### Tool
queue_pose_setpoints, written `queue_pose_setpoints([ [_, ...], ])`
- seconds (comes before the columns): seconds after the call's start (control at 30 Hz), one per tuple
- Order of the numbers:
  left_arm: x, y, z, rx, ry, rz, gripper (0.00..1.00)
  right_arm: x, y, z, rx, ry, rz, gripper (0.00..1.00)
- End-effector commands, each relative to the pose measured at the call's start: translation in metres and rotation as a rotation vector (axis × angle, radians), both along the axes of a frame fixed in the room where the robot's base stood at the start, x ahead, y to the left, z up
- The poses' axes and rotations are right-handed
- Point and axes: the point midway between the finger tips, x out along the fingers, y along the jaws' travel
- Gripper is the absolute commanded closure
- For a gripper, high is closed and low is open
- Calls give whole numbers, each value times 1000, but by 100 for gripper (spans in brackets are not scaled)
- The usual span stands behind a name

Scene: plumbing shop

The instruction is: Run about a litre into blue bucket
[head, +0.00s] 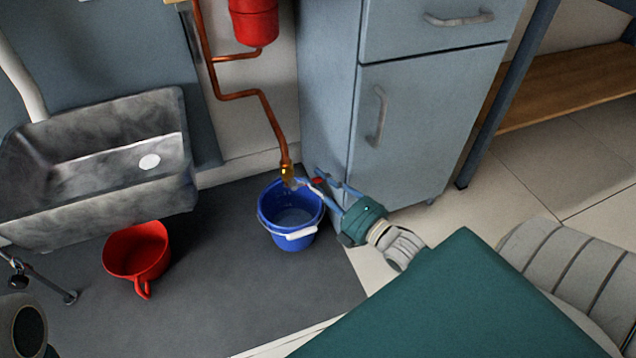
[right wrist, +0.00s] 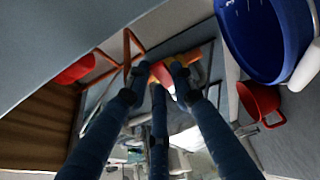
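The blue bucket (head: 275,226) stands upright on the dark mat below a brass tap (head: 287,171) at the end of a copper pipe. A pale blue surface shows inside it, which looks like water; I cannot read its level. Its rim also shows in the right wrist view (right wrist: 243,50). My right gripper (head: 311,178) is beside the tap, above the bucket's right rim. Its fingers are spread, with the red tap handle (head: 318,182) between them; in the right wrist view a red piece (right wrist: 160,75) lies between the fingertips. I cannot tell whether water is running. My left gripper is not in view.
A grey sink (head: 95,205) is at the left, with a red jug (head: 137,250) on the mat below it. A grey-blue cabinet (head: 425,125) stands just behind my right gripper. A red vessel (head: 253,20) is on the pipe above. The mat in front of the bucket is clear.

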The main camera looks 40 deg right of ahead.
Motion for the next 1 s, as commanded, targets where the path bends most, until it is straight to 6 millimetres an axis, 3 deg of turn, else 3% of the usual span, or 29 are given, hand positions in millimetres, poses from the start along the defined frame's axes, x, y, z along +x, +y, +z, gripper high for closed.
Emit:
queue_pose_setpoints([
  [0.27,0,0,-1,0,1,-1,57,0,0,-3,28,-6,-2,100],
  [0.7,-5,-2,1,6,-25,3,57,1,4,-28,447,-104,-1,100],
  [1.0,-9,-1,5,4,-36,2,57,0,4,-28,459,-106,0,100],
])
